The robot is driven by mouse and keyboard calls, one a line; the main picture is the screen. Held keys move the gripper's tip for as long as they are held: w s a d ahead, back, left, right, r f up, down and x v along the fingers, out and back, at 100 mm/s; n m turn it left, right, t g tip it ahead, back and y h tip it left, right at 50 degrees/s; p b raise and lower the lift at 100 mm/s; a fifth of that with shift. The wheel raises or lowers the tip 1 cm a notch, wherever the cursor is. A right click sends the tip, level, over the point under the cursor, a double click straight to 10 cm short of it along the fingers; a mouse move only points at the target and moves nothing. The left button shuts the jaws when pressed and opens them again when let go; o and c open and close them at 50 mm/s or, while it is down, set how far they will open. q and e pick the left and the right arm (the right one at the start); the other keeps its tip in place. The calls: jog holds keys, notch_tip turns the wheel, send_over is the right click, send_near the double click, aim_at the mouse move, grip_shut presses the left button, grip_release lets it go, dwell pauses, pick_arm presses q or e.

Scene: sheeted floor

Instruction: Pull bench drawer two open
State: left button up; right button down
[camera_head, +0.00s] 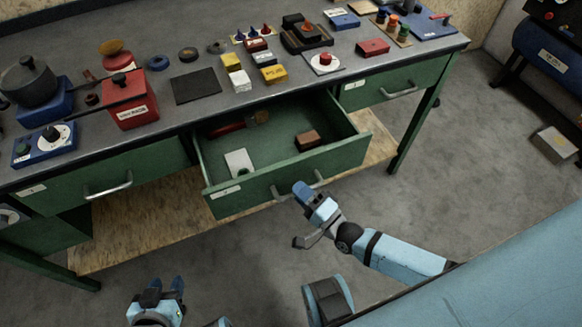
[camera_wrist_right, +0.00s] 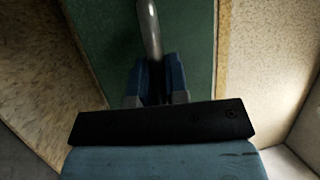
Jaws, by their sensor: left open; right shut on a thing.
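The middle bench drawer (camera_head: 245,195) is green and stands pulled out from the bench. Its label is too small to read. Inside lie a brown block (camera_head: 308,139), a white card-like piece (camera_head: 239,162) and a red-handled tool (camera_head: 230,127). My right gripper (camera_head: 303,190) is at the drawer's metal handle (camera_head: 283,195), shut on it. In the right wrist view the grey handle bar (camera_wrist_right: 150,30) runs between the blue fingers (camera_wrist_right: 159,78). My left gripper (camera_head: 160,290) is open and empty at the bottom left, over the floor, away from the bench.
A left drawer (camera_head: 110,180) and a right drawer (camera_head: 395,88) are shut. The bench top (camera_head: 160,95) carries a pot (camera_head: 28,82), a red box (camera_head: 130,100) and several small items. A wooden lower shelf (camera_head: 130,225) lies beneath.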

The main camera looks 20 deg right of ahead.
pick_arm(q)
jog(key=shift+r+p, duration=0.3)
jog(key=shift+p, duration=0.2)
pick_arm(e)
jog(key=shift+s+d, duration=0.1)
jog(key=shift+s, duration=2.55)
jog(key=c, duration=1.1)
grip_release()
jog(key=shift+c, duration=0.2)
pick_arm(q)
jog(key=shift+a+f, duration=0.1)
jog(key=shift+a, duration=0.05)
